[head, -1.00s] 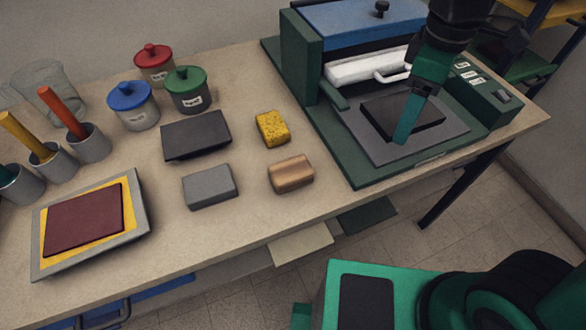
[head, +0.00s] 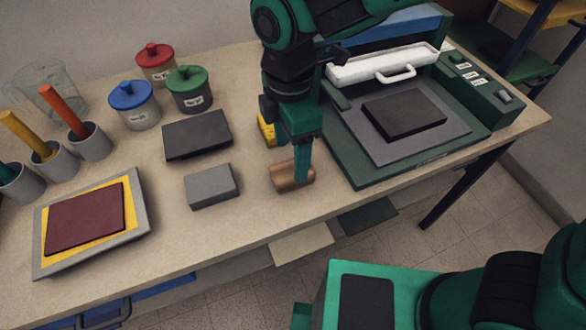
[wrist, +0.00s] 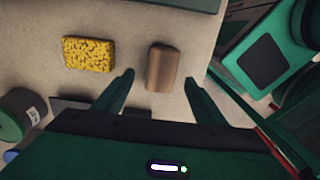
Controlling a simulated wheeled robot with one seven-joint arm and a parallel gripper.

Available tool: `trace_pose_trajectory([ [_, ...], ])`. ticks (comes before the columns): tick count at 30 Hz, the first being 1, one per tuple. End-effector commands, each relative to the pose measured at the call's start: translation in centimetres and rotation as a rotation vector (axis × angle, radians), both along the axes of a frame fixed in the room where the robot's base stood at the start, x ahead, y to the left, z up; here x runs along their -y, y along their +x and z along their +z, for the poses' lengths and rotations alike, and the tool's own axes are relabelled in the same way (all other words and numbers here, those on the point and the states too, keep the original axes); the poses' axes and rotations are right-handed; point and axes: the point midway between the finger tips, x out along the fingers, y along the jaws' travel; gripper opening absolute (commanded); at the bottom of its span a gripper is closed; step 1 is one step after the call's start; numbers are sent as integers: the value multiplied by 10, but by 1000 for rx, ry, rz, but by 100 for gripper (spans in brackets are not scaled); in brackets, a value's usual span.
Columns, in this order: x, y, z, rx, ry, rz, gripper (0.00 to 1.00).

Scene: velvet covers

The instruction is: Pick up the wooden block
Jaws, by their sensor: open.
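The wooden block (head: 284,179) is brown with rounded edges and lies on the table near its front edge. In the head view my gripper (head: 301,180) points down over it and covers its right part. In the wrist view the wooden block (wrist: 161,67) lies ahead of and between the two fingertips of my gripper (wrist: 158,78), with a gap on both sides. My gripper is open and empty. I cannot tell its exact height above the block.
A yellow speckled sponge (head: 266,130) lies just behind the block, partly hidden by my arm. A grey block (head: 211,187) and a dark slab (head: 197,135) lie to the left. A green press (head: 350,170) stands to the right. The table's front edge is close.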

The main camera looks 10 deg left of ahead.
Motion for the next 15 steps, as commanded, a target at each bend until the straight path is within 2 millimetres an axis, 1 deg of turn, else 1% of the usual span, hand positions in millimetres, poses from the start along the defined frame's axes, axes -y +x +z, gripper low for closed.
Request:
trace_pose_trajectory([
  [7, 2, 0, -18, -2, -3, -1, 65],
  [12, 3, 0, -42, -1, -4, -2, 65],
  [15, 3, 0, -53, -2, -3, -2, 65],
])
